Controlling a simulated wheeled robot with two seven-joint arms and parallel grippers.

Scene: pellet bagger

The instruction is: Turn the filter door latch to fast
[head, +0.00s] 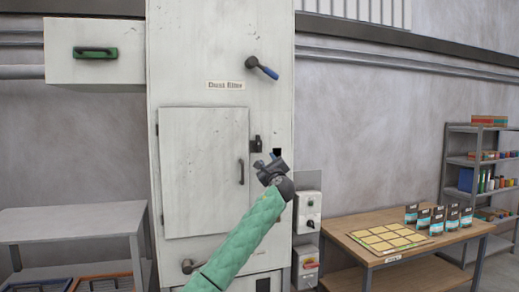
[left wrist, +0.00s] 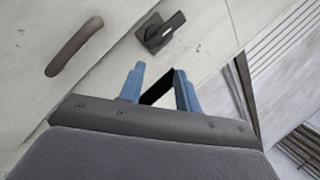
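The filter door (head: 203,172) is flat against the front of the cabinet marked "Dust filter". Its dark latch (head: 256,144) sits beside the door's upper right edge. In the left wrist view the latch (left wrist: 161,33) is a dark block with a knob, beyond the fingertips and apart from them. My left gripper (head: 270,160) is just below and right of the latch in the head view. Its blue fingers (left wrist: 158,82) stand apart with nothing held between them. My right gripper is not in view.
A dark door handle (head: 241,172) is left of my gripper. A blue-handled lever (head: 262,67) is above. A black square opening (head: 277,153) lies beside the latch. A switch box (head: 308,212) and a wooden table (head: 350,242) stand right.

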